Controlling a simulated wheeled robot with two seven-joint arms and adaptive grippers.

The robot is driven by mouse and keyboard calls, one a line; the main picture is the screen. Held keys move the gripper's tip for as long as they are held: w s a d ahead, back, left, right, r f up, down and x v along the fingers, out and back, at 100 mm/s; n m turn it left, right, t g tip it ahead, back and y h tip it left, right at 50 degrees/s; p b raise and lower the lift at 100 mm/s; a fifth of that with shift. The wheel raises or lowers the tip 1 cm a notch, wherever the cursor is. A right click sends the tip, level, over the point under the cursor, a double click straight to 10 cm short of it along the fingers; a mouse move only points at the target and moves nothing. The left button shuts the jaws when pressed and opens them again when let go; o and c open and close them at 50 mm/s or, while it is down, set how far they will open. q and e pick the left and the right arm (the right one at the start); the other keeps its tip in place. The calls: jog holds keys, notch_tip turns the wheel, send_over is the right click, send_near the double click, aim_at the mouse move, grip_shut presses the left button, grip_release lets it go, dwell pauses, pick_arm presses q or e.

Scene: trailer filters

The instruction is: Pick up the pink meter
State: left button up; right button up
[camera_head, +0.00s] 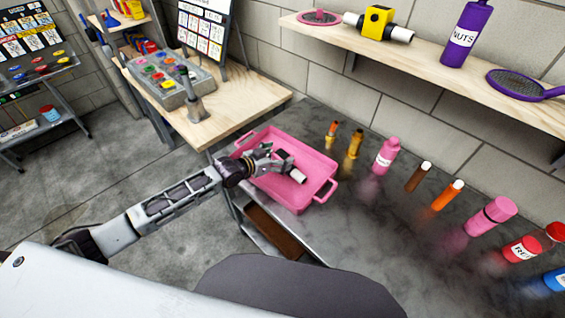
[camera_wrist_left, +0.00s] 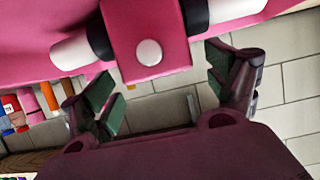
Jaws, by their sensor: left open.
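The pink meter (camera_wrist_left: 146,40) is a pink block with a round white button, black bands and white pipe ends, at the top of the left wrist view. In the head view it lies in the pink tray (camera_head: 325,160), mostly hidden by my gripper; a white pipe end (camera_head: 298,176) shows. My left gripper (camera_head: 284,166) is over the tray at the meter. In the left wrist view, its green-padded fingers (camera_wrist_left: 165,75) are spread apart, one toward each side of the block, with nothing clamped between them. My right gripper is not in view.
Several bottles and markers, including a pink bottle (camera_head: 386,156) and an orange marker (camera_head: 447,196), stand right of the tray on the dark counter (camera_head: 365,235). A wall shelf (camera_head: 440,62) above holds a yellow meter (camera_head: 377,20). A wooden table (camera_head: 235,108) stands behind.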

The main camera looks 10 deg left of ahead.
pick_arm(q)
jog(key=shift+x, duration=1.25)
jog(key=c, duration=1.3)
